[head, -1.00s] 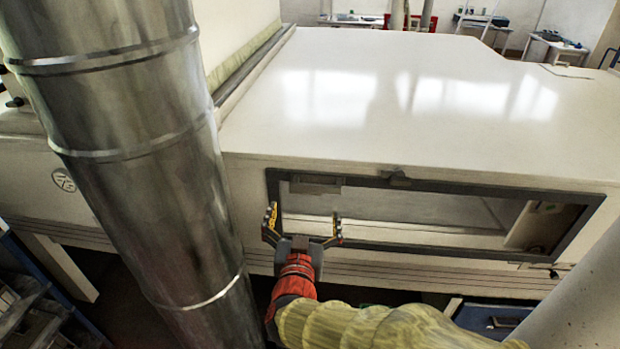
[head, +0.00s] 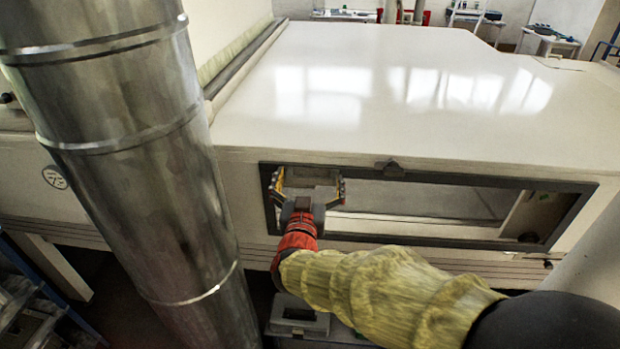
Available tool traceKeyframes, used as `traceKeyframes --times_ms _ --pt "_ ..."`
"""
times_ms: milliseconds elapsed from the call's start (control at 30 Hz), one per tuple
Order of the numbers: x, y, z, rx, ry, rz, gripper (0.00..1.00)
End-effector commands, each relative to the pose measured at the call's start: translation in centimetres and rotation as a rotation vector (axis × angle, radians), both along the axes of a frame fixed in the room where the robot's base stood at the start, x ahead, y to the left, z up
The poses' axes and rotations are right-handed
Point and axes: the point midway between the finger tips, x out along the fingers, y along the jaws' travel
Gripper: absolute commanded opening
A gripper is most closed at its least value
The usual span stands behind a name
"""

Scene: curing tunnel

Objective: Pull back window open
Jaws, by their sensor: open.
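The window (head: 440,177) is a long dark-framed pane in the front side of the white tunnel housing. It looks closed in its frame, with a small dark catch (head: 390,169) at the top middle. My gripper (head: 307,182) is open in front of the window's upper left part, its two fingers spread left and right. A light grey handle (head: 308,173) at the window's upper left shows behind and between the fingers, partly hidden by them. I cannot tell whether the fingers touch it.
A thick metal duct (head: 130,170) stands close to the left of my gripper. The housing's flat white top (head: 380,90) is clear. A grey box-like object (head: 298,318) lies low beneath my arm. A pale round column (head: 595,255) stands at the right.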

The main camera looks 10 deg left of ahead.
Motion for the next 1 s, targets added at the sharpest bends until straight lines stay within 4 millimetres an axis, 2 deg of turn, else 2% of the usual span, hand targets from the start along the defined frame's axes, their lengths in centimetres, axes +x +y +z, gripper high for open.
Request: traceKeyframes --times_ms 167,1000 --pt "-0.02 0.01 0.00 0.000 0.000 0.000 0.99" --pt "-0.04 0.03 -0.04 0.000 0.001 0.001 0.52"
